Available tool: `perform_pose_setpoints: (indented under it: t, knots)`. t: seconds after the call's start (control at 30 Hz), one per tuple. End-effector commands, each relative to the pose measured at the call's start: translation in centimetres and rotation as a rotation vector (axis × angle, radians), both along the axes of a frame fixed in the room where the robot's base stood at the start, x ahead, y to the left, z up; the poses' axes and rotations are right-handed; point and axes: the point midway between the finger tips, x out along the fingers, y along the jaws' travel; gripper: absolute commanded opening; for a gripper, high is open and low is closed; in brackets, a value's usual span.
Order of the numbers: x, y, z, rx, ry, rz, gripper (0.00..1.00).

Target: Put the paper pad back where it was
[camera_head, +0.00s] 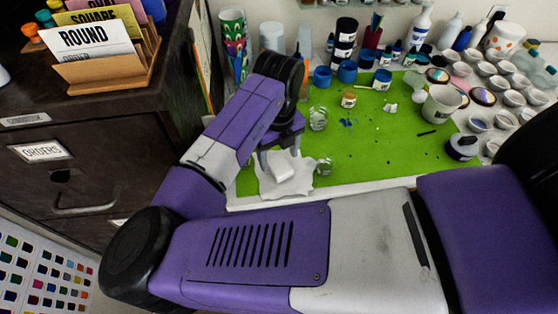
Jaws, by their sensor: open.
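A white, irregular-edged paper-like sheet (303,185) lies at the front left of the green mat (370,160). A small thicker white piece (283,174) shows on it; I cannot tell for sure which of these is the paper pad. My gripper (280,157) is open and points down just above the white piece, with my arm reaching in from the left. The arm's wrist hides part of the mat behind it, and whether the fingers touch the white piece is unclear.
A white cup (441,104) and a dark-lidded jar (463,147) stand at the right. Bottles and blue-lidded jars line the back. The mat's middle is mostly clear.

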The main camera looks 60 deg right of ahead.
Motion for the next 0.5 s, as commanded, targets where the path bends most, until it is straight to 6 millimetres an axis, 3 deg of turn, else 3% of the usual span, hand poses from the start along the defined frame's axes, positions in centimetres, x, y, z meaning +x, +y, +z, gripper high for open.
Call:
perform_pose_setpoints:
  t: [0.3,0.5]
  knots:
    - [0.0,0.0,6.4,-0.001,-0.003,-0.002,0.7]
    - [0.0,-0.1,8.5,-0.001,0.0,-0.002,0.7]
